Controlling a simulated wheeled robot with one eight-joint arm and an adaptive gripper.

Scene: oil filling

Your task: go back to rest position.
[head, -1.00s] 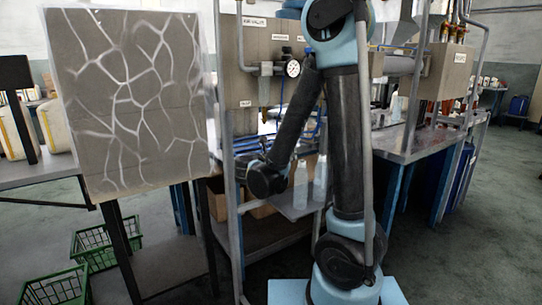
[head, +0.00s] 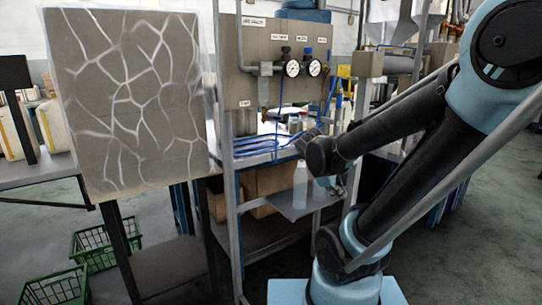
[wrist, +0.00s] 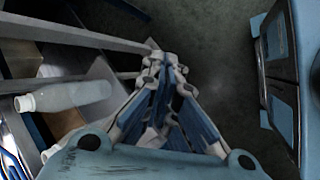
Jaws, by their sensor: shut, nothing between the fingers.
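My gripper (wrist: 166,62) is in the middle of the wrist view, with its fingers together and nothing between them. It points down over the dark floor. The gripper itself is hard to make out there. A clear bottle with a white cap (wrist: 65,96) is to the left of the gripper in the wrist view, apart from it. In the head view a bottle (head: 300,186) stands upright on the small grey shelf (head: 290,211).
A metal frame post (head: 231,160) and a panel with gauges (head: 285,65) are close to my arm's left. A cracked-pattern board (head: 130,100) stands further left, with green crates (head: 92,246) on the floor. Open floor (head: 480,215) is at the right.

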